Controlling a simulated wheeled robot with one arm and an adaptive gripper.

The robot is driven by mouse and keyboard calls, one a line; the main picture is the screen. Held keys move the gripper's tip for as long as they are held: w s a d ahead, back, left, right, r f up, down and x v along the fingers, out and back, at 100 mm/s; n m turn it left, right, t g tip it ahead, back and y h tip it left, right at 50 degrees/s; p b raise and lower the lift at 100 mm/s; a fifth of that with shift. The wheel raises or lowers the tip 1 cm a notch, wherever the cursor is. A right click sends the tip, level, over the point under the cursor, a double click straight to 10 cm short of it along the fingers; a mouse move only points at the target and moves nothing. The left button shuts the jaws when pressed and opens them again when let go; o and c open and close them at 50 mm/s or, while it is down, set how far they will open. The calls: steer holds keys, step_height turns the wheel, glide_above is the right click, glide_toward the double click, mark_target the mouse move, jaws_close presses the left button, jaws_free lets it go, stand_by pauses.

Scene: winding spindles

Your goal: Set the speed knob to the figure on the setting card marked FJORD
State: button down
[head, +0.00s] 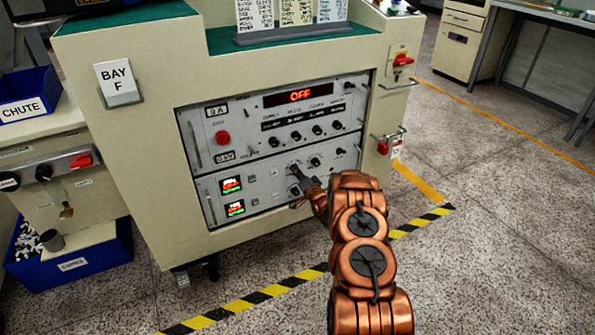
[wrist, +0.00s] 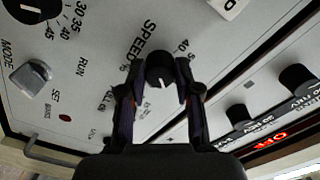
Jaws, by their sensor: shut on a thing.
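The black speed knob (wrist: 160,68) sits beside the word SPEED in the wrist view, with a white pointer mark on it. My gripper (wrist: 157,82) has one finger on each side of the knob and is shut on it. In the head view my gripper (head: 298,182) is at the lower middle of the grey control panel (head: 262,192), partly hiding the knob. Setting cards (head: 296,12) stand in a rack on top of the machine. Their writing is too small to read, so I cannot tell which is FJORD. The red display (head: 300,96) reads OFF.
Other knobs (head: 315,162) sit close to the gripper. A MODE knob (wrist: 28,82) is at the left in the wrist view. A red button (head: 222,138), metal handles (head: 388,137) and a BAY F sign (head: 118,80) are on the machine.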

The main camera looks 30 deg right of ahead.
steer(key=shift+m, duration=0.6)
steer(key=c, duration=0.8)
jaws_free()
steer(key=s+a, duration=0.1)
steer(key=s, duration=1.1)
